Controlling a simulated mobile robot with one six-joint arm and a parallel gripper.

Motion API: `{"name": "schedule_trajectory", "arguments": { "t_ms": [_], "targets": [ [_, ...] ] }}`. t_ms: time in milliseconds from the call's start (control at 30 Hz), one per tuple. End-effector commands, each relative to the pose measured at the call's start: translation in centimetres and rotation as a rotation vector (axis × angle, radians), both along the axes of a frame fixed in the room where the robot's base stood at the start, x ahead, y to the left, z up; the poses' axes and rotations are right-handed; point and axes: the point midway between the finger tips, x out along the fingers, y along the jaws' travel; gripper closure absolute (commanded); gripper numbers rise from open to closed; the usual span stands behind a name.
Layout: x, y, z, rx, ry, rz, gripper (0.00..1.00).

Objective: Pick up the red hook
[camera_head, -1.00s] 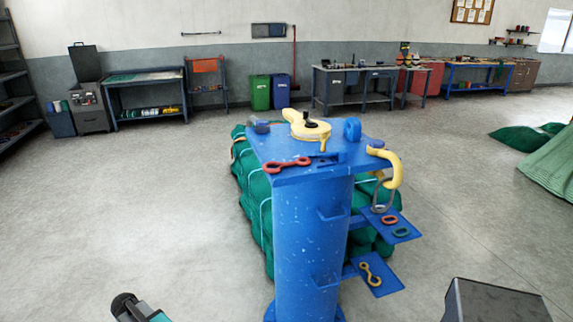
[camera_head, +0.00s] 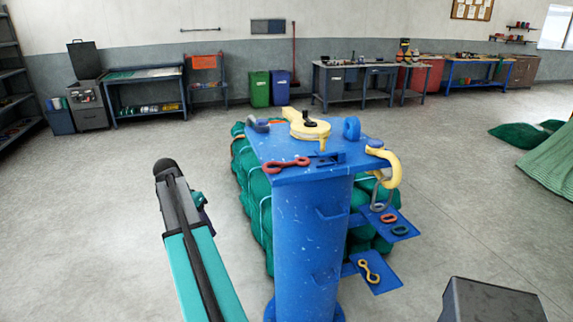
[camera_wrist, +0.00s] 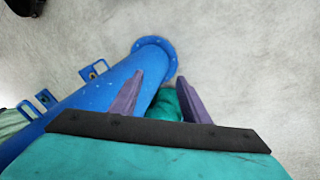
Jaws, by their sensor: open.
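The red hook (camera_head: 287,164) lies flat on the near left part of the blue post's top plate (camera_head: 322,174) in the head view. My arm rises at the left of the post, with its end near the plate's height and apart from the hook. In the wrist view my gripper (camera_wrist: 160,100) shows two purple fingers spread apart with nothing held between them. The blue post (camera_wrist: 105,88) and its round base flange lie beyond the fingers. The red hook does not show in the wrist view.
A yellow part (camera_head: 309,130), a blue ring (camera_head: 351,129) and a grey shackle (camera_head: 258,125) share the top plate. A large yellow hook (camera_head: 388,163) hangs at its right edge. Lower blue shelves (camera_head: 408,230) hold small links. Green netting (camera_head: 246,185) is bundled behind the post.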

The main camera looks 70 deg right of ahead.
Motion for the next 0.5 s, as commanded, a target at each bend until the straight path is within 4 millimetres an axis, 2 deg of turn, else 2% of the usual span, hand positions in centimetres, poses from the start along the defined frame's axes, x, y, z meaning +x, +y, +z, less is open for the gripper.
{"name": "schedule_trajectory", "arguments": {
  "t_ms": [33, 200, 500],
  "targets": [
    [-0.5, -1.6, 2.1, -0.02, -0.011, -0.042, 0.58],
    [-3.2, -5.5, 8.4, -0.079, -0.036, -0.185, 0.58],
    [-9.4, -11.1, 19.8, -0.182, -0.082, -0.444, 0.58]
  ]
}}
